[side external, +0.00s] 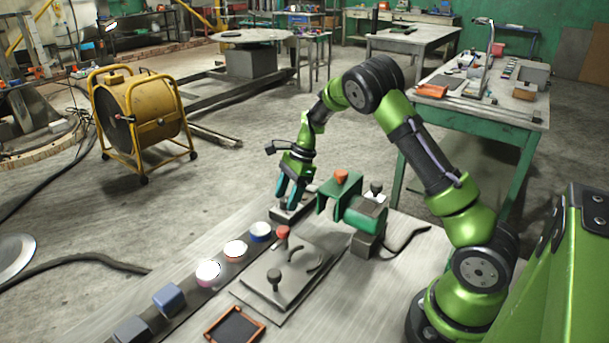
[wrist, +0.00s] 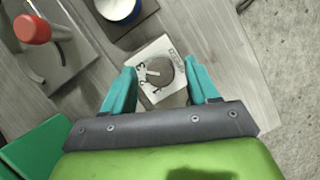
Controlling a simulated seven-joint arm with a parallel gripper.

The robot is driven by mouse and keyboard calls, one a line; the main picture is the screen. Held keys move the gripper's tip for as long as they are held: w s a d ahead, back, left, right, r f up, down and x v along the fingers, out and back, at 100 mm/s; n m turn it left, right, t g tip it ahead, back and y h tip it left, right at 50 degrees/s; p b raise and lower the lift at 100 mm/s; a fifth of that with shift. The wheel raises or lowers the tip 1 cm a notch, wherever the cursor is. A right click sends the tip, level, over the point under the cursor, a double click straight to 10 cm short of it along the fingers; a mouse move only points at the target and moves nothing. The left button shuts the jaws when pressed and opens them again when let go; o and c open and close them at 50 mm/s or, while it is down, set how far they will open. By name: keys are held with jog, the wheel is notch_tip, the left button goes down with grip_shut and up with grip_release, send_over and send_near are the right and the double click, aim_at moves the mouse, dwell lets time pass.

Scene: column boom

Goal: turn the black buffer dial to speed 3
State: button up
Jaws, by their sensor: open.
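The black buffer dial (wrist: 163,70) looks dark grey in the wrist view, a round knob on a pale square plate (wrist: 147,58) with printed marks and digits. A pale pointer line on the knob points toward the left side of the plate. The digit it meets is too small to read surely. My gripper (wrist: 160,68) has its two teal fingers spread, one on each side of the dial; I cannot tell whether they touch it. In the side view my gripper (side external: 291,198) points down over the dial's plate (side external: 287,214), and the knob is hidden.
The green buffer machine (side external: 364,214) stands just right of my gripper. A red-knobbed lever (side external: 283,233) on a grey plate (side external: 262,281) is in front. A row of several pots, including a blue-rimmed one (side external: 260,232), runs toward the lower left.

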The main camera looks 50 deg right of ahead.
jog(key=v, duration=1.6)
jog(key=shift+r, duration=0.4)
jog(key=shift+d, duration=0.15)
jog(key=s+a+r+n+t+h, duration=0.1)
jog(key=s+a+r+n+t, duration=0.1)
jog(key=s+a+n, duration=0.7)
jog(key=s+a+r+n+t+h, duration=0.1)
jog(key=s+a+r+n+t, duration=0.2)
jog(key=s+a+n, duration=0.6)
jog(key=s+a, duration=0.2)
jog(key=s, duration=0.1)
jog(key=shift+n, duration=0.3)
